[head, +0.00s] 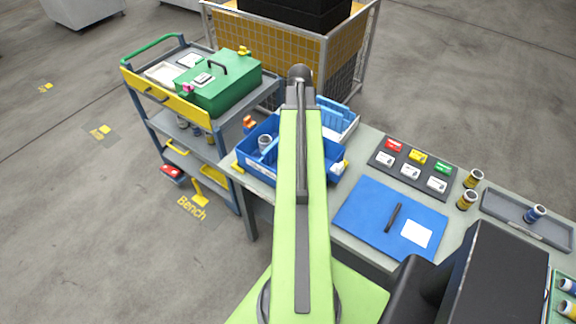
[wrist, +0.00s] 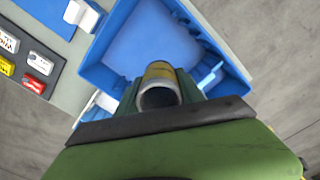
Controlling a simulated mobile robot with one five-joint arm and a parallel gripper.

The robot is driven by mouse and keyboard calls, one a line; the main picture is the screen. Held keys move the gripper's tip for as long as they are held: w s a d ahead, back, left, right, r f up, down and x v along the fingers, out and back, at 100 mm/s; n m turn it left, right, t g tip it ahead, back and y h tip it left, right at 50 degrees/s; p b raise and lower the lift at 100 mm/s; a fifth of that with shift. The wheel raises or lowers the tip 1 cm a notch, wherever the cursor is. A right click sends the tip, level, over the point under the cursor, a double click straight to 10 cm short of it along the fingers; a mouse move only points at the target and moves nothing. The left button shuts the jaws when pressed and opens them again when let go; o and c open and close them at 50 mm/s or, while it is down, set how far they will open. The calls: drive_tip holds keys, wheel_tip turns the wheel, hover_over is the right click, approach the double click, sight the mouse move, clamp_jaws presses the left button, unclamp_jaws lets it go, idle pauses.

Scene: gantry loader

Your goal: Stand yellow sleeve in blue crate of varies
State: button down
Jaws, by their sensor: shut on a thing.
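My gripper (wrist: 158,88) is shut on the yellow sleeve (wrist: 160,70), a grey tube with a yellow band whose open end faces the wrist camera. Gripper and sleeve are over the blue crate (wrist: 96,76); whether the sleeve touches the crate floor I cannot tell. In the head view the blue crate (head: 252,168) stands on the bench, partly covered by my arm, which also hides my gripper's fingers. A pale cylinder (head: 264,142) shows in the crate's left part. Two other yellow-banded sleeves (head: 467,199) stand on the bench at right.
A lighter blue bin (head: 345,118) stands behind the crate. A blue mat (head: 365,215) with a black pen, a dark label board (head: 385,170) and a grey tray (head: 510,222) lie to the right. A trolley with a green case (head: 225,95) is at left.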

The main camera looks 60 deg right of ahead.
drive_tip(key=f+m+b, duration=0.1)
drive_tip(key=f+b, duration=0.5)
drive_tip(key=d+f+m+b, duration=0.1)
drive_tip(key=f+b, duration=0.5)
drive_tip(key=s+d+f+m+b, duration=0.1)
drive_tip(key=f+b, duration=0.6)
drive_tip(key=shift+r+p, duration=0.3)
drive_tip(key=shift+f, duration=0.2)
drive_tip(key=c, duration=0.7)
unclamp_jaws()
drive_tip(key=shift+c, duration=0.2)
drive_tip(key=shift+r, duration=0.1)
wheel_tip(320, 180, up, 12)
drive_tip(key=p, duration=1.2)
drive_tip(key=shift+r, duration=0.2)
